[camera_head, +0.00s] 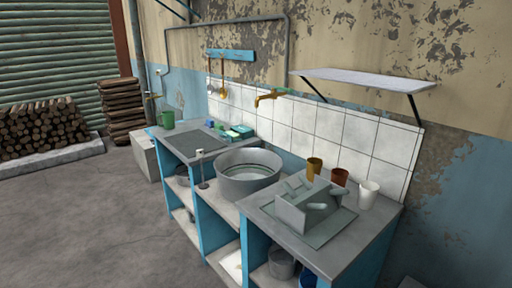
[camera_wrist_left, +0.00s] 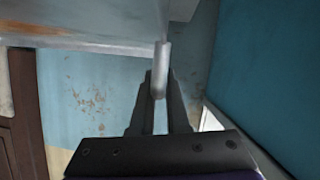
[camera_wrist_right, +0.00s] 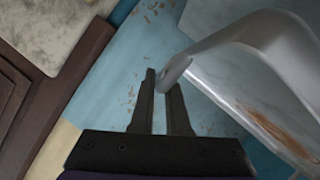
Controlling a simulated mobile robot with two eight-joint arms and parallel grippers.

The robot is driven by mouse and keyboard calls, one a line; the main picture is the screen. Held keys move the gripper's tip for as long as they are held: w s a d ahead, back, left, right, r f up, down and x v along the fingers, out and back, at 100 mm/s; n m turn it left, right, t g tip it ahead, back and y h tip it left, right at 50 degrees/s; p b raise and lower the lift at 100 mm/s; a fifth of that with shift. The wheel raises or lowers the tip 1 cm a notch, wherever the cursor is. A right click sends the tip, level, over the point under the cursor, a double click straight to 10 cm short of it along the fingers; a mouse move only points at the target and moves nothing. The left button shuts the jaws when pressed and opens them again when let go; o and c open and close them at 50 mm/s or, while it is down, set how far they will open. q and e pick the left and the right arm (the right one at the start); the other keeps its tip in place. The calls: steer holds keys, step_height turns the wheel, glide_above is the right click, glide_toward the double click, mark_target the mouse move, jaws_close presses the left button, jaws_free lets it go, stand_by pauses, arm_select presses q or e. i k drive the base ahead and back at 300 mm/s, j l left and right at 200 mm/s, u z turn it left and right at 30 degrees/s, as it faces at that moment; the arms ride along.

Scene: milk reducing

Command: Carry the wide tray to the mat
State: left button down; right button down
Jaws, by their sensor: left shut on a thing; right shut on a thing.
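My left gripper (camera_wrist_left: 160,80) is shut on the pale metal handle (camera_wrist_left: 161,60) of a grey, rust-marked tray (camera_wrist_left: 95,22) in the left wrist view. My right gripper (camera_wrist_right: 164,78) is shut on a rounded light grey handle or rim end in the right wrist view, where the tray (camera_wrist_right: 262,75) shows a brown rust streak. Only parts of the tray show, and its contents are hidden. Neither gripper nor the tray shows in the head view. I cannot surely pick out the mat in any view.
A shelf (camera_head: 365,80) juts out above. Firewood (camera_head: 45,130) lies at the left. Concrete floor (camera_head: 95,220) is clear in front.

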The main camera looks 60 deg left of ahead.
mark_target(193, 142)
steer(key=k, duration=0.9)
steer(key=k+u, duration=0.3)
steer(key=u, duration=2.9)
steer(key=i+l+u, duration=0.35)
steer(key=i+l, duration=0.4)
